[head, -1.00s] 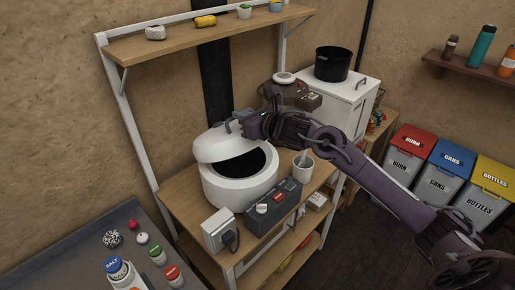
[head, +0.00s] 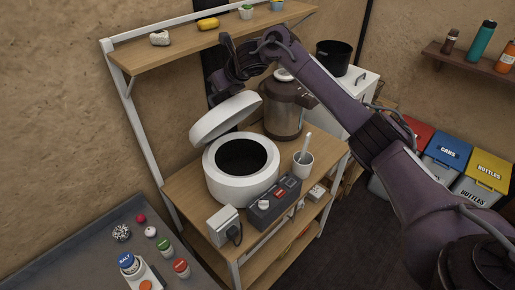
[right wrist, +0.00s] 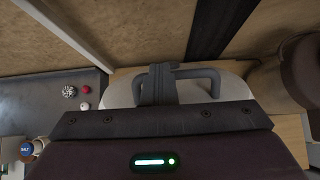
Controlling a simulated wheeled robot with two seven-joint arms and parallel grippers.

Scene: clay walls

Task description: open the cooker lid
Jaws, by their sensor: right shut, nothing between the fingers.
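The white cooker (head: 240,188) stands on the wooden shelf unit, its dark round opening uncovered. Its white lid (head: 222,119) is tilted up and back at the rear left of the cooker. My right gripper (head: 226,48) is raised above and behind the lid, apart from it in the head view. In the right wrist view the shut fingers (right wrist: 161,84) show over the lid (right wrist: 120,92), with a grey lid handle (right wrist: 205,76) beside and behind them. My left gripper is not in view.
An upper shelf (head: 180,42) hangs behind. A grey counter (head: 85,240) with small jars is at the lower left.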

